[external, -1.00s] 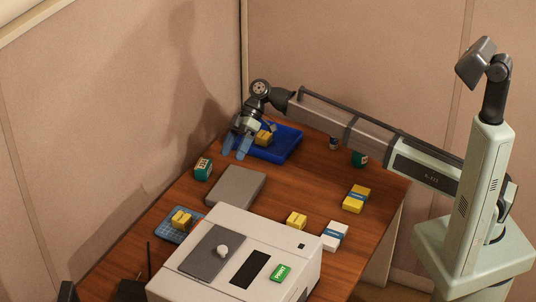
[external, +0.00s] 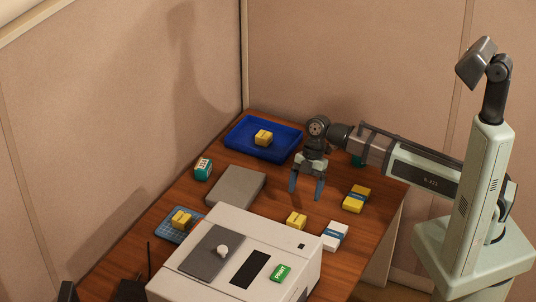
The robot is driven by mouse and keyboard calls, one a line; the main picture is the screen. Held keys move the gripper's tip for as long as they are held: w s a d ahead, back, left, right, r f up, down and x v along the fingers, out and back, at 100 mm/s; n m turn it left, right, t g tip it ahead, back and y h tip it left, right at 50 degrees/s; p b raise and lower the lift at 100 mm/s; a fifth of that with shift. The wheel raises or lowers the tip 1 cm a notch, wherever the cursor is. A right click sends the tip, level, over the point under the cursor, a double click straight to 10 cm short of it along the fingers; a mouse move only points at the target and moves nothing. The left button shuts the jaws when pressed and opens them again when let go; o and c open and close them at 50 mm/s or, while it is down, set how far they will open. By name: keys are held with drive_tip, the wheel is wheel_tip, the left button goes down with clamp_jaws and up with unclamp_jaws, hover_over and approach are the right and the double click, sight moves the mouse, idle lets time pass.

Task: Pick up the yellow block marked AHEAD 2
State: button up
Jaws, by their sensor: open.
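Three single yellow blocks show, and their markings are too small to read. One yellow block (external: 263,138) sits in the blue tray (external: 236,147) at the back. Another yellow block (external: 181,219) rests on the blue mat (external: 166,231) at the left. A third yellow block (external: 297,220) is on the table just behind the white machine. My gripper (external: 306,190) is open and empty, fingers pointing down, above the table between the tray and the third block. It is apart from every block.
The white machine (external: 225,262) with a green PRINT button (external: 281,273) fills the front. A grey flat box (external: 236,186) lies mid-table. A green-and-white roll (external: 203,169) stands left. A yellow banded pack (external: 356,199) and a white banded pack (external: 335,236) lie right.

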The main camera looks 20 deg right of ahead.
sight(297, 217)
drive_tip(key=x, duration=0.6)
drive_tip(key=shift+s+a+f, duration=0.1)
drive_tip(key=shift+a+f, duration=0.15)
drive_tip(key=shift+f, duration=0.35)
drive_tip(key=shift+w+a+f, duration=0.1)
drive_tip(key=shift+a+f, duration=0.15)
drive_tip(key=shift+f, duration=0.35)
drive_tip(key=shift+s+a+f, duration=0.1)
drive_tip(key=shift+a+f, duration=0.15)
drive_tip(key=shift+f, duration=0.35)
drive_tip(key=shift+s+a+f, duration=0.15)
drive_tip(key=shift+s+f, duration=0.05)
drive_tip(key=shift+f, duration=0.4)
drive_tip(key=shift+c, duration=0.2)
drive_tip(key=c, duration=1)
